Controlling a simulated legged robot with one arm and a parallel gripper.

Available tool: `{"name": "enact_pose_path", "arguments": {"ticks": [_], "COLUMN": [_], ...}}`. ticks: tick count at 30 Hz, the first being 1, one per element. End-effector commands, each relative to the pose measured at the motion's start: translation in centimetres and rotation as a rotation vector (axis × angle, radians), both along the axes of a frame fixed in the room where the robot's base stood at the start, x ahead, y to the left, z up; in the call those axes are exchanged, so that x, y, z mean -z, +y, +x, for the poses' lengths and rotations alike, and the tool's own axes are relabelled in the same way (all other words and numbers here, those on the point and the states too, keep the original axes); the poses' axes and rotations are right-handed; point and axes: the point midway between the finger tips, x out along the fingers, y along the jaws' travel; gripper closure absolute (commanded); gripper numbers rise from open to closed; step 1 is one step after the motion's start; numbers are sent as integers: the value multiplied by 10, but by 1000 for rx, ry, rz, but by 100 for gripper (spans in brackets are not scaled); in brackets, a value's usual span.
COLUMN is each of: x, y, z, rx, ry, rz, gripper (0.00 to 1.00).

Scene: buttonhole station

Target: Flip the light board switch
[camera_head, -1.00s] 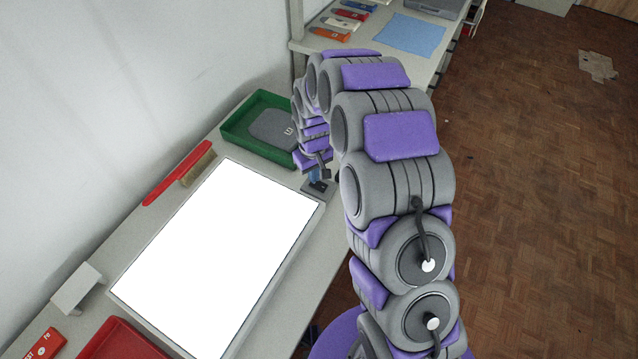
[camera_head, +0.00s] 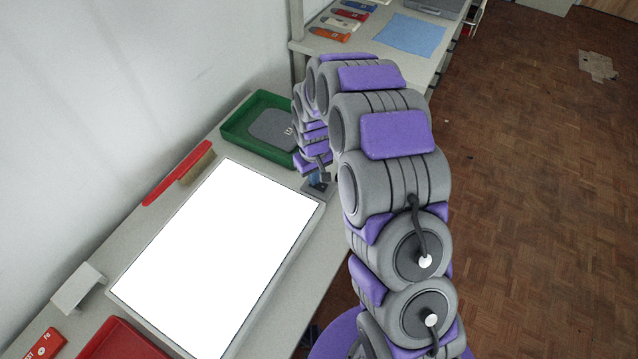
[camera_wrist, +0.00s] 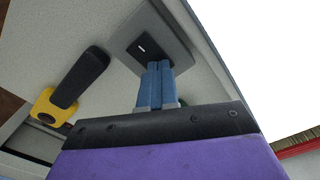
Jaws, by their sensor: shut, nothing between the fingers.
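The light board (camera_head: 215,255) is a flat panel on the bench, glowing white; its bright face also fills the upper right of the wrist view (camera_wrist: 275,60). A small grey switch box (camera_head: 328,190) sits by its far right corner. In the wrist view the box (camera_wrist: 183,42) has a dark top plate (camera_wrist: 130,40) with a short white mark. My gripper (camera_wrist: 159,66) is shut and empty, its two blue fingers together. Its tips overlap the near edge of the dark plate; I cannot tell whether they touch it. In the head view my gripper (camera_head: 315,180) is partly hidden.
A green tray (camera_head: 232,130) stands beyond the board. A red strip (camera_head: 178,172) lies along the wall side. A red tray (camera_head: 125,343) is at the near end. A black-and-yellow object (camera_wrist: 80,80) is left of the switch in the wrist view.

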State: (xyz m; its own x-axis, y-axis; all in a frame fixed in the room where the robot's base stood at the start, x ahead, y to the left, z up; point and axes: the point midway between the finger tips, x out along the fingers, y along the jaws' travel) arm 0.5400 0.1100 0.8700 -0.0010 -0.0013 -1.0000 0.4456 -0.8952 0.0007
Motion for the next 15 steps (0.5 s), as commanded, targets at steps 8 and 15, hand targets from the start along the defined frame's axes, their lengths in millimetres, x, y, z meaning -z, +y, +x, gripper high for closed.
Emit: {"name": "enact_pose_path", "arguments": {"ticks": [8, 15], "x": [-4, -21], "y": [0, 0], "z": [0, 0], "rx": [0, 0], "ry": [0, -2], "rz": [0, 1], "gripper": [100, 100]}}
